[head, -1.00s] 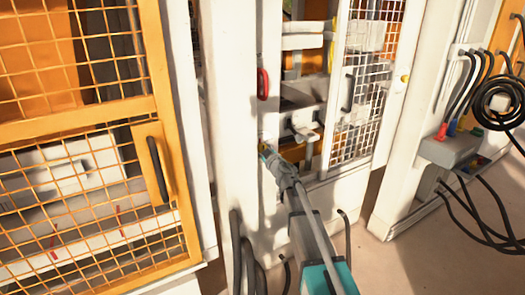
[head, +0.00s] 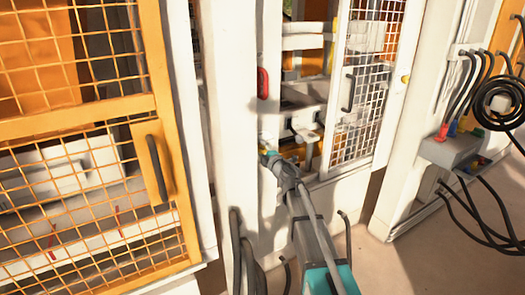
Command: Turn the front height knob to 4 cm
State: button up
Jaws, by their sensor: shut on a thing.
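My gripper (head: 268,155) reaches up to the white front post (head: 243,120) of the press, below a red handle (head: 262,83). It is shut on the front height knob at the post's face. The knob is small here and mostly hidden behind my gripper, so its turn and any height reading cannot be made out. My grey and teal arm comes up to it from the bottom of the picture.
A yellow mesh door (head: 90,105) with a dark handle stands at the left. A white mesh door (head: 372,85) is just right of my gripper. Black cables hang from a grey box (head: 449,151) at the right. Bare floor (head: 400,262) lies at lower right.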

jog(key=shift+n, duration=1.7)
jog(key=o, duration=1.1)
jog(key=shift+o, duration=0.2)
jog(key=shift+m, duration=0.4)
